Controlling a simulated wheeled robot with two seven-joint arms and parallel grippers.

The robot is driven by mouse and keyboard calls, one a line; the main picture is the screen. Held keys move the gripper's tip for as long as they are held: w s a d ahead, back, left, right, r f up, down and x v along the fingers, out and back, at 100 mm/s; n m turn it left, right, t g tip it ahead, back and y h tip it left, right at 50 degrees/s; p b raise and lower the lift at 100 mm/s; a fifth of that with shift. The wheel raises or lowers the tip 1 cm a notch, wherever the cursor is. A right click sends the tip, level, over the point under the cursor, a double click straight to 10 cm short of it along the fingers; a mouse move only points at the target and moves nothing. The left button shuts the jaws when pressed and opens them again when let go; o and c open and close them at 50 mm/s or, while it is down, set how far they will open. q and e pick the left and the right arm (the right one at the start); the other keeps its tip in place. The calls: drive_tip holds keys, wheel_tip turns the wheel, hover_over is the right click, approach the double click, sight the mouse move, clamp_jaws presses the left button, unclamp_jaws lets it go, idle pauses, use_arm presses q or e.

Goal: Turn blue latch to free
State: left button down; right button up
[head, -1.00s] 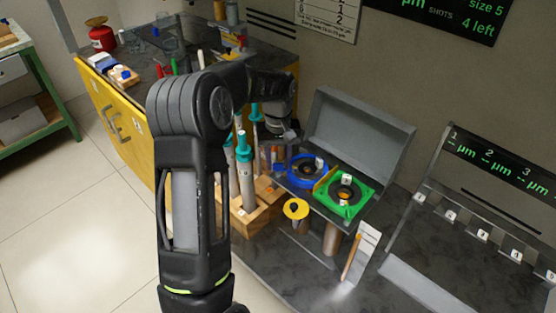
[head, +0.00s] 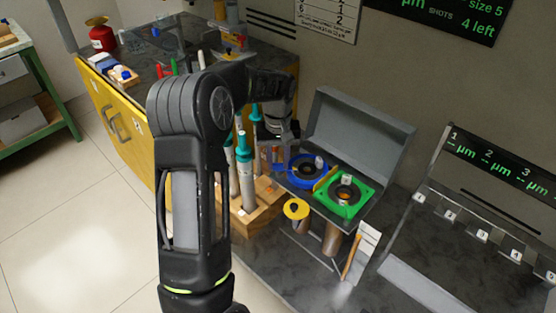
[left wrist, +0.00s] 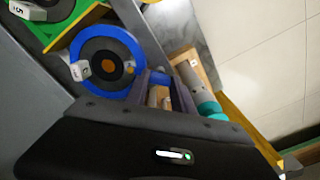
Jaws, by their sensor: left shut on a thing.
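The blue ring-shaped fixture (head: 294,174) sits in the open grey case, with a dark round centre and a small white tag. It also shows in the left wrist view (left wrist: 112,37). My left gripper (head: 284,150) is low at the left edge of this fixture. In the left wrist view my left gripper (left wrist: 163,92) is shut on a small bluish piece (left wrist: 160,78) beside the ring, which looks like the blue latch. The fingers and arm hide most of it, so its turn angle cannot be told. My right gripper is not in view.
A green square fixture (head: 362,204) sits right of the blue one, under the raised grey lid (head: 360,130). A wooden block (head: 262,214) with teal-topped rods (head: 246,180) stands close left of the gripper. A yellow-topped cup (head: 296,209) stands in front. A slotted rack (head: 440,215) is at right.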

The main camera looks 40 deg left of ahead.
sight(278, 164)
use_arm(q)
drive_tip(key=m, duration=0.4)
drive_tip(key=shift+r+p, duration=0.1)
drive_tip(key=shift+p, duration=0.3)
drive_tip(key=m, duration=0.5)
drive_tip(key=shift+p, duration=0.3)
drive_tip(key=c, duration=1.1)
unclamp_jaws()
wheel_tip(278, 164, up, 8)
drive_tip(key=shift+f, duration=0.15)
